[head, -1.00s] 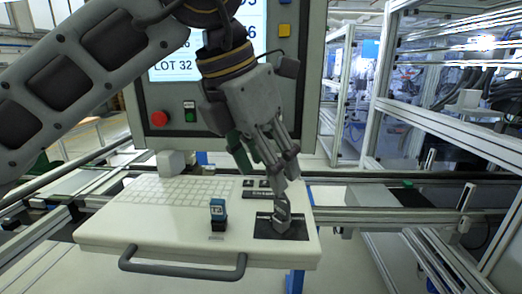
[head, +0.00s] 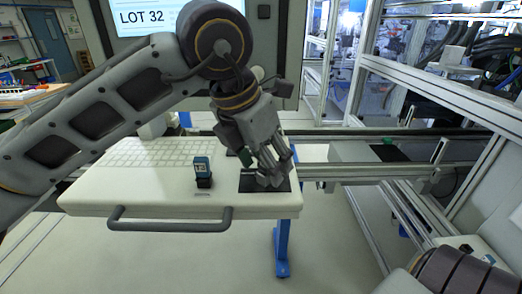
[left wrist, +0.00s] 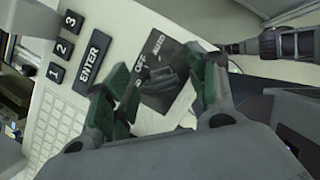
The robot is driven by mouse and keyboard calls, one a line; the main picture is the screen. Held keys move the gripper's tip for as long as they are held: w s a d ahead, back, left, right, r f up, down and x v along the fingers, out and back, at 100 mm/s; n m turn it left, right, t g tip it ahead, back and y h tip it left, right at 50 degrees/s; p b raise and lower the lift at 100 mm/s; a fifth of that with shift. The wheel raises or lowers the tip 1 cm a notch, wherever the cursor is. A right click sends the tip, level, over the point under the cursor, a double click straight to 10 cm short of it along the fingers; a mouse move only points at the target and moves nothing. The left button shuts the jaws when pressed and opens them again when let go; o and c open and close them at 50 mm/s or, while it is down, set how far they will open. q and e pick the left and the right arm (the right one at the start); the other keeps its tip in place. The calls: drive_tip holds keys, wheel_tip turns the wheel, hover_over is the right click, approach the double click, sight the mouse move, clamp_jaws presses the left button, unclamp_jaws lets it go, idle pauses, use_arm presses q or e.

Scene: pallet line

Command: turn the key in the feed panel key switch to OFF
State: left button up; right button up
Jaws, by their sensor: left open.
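The key switch sits on a black plate (head: 284,187) at the right front of the white feed panel (head: 130,196). In the left wrist view the plate (left wrist: 158,98) carries the words AUTO and OFF and part of a third label. A dark key or its holder (left wrist: 153,77) stands on it; which label it points to I cannot tell. My left gripper (head: 271,180) is low over the plate and hides most of the switch in the head view. In the left wrist view the left gripper (left wrist: 160,88) is open, its green-padded fingers on either side of the key. Contact is unclear.
A blue-topped black block (head: 202,172) stands left of the plate. Number keys (left wrist: 65,48) and an ENTER key (left wrist: 89,62) lie beside the switch. A grey handle (head: 170,221) runs along the panel's front. A metal frame (head: 430,85) stands at right.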

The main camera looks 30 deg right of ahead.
use_arm(q)
drive_tip(key=shift+f, duration=0.15)
drive_tip(key=c, duration=1.1)
drive_tip(key=shift+n+b, duration=0.3)
